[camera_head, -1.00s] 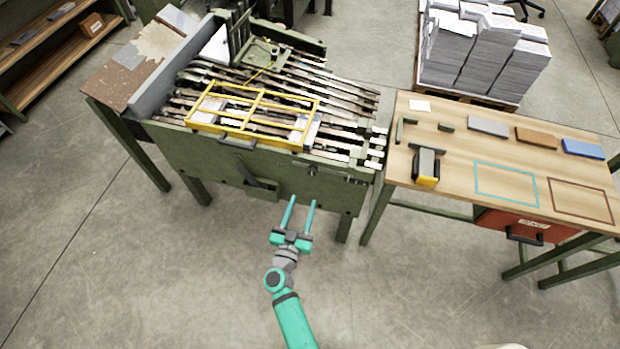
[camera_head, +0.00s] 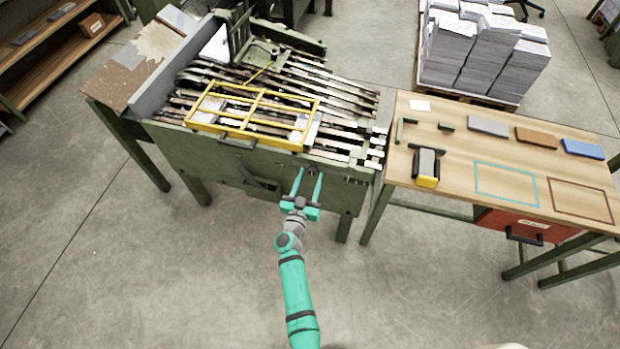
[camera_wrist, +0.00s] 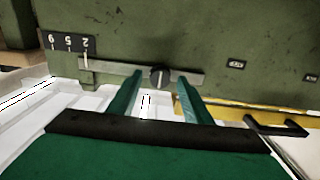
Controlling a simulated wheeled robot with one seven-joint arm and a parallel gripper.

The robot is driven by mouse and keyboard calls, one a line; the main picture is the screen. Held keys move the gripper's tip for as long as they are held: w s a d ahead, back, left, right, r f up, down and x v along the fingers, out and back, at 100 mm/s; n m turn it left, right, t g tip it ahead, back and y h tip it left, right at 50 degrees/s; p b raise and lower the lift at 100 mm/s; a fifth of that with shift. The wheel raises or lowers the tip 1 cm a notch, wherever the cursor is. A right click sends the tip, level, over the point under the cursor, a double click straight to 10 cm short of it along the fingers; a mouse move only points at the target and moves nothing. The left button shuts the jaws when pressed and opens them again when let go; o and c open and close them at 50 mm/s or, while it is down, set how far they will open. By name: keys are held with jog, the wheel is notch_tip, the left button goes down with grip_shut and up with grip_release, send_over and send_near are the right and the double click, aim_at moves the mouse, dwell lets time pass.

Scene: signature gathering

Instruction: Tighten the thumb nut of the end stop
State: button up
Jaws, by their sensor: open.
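The thumb nut (camera_wrist: 159,77) is a dark round knob with a lighter ridge across its face. It sits on a flat grey bar (camera_wrist: 108,67), which I take for the end stop, on the green machine panel. The bar's left end lies below a dark scale plate (camera_wrist: 68,43) whose digits appear upside down. My gripper (camera_wrist: 160,74) is open and empty, its two teal fingers pointing at the panel. In the wrist view the nut appears between the fingertips, with a gap on each side; depth is unclear. In the head view my gripper (camera_head: 309,173) is at the machine's front panel.
The machine (camera_head: 215,160) has a yellow guard frame (camera_head: 255,97) over its top bars. A wooden table (camera_head: 460,185) stands close on the right, with a black-and-yellow block (camera_head: 426,168) near its left edge. Open floor lies in front.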

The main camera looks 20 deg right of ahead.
jog(key=c, duration=1.1)
jog(key=shift+o, duration=0.2)
jog(key=shift+m, duration=0.3)
jog(key=m, duration=0.3)
jog(key=shift+m, duration=0.4)
jog(key=m, duration=0.9)
jog(key=shift+f+m, duration=0.1)
jog(key=shift+m, duration=2.1)
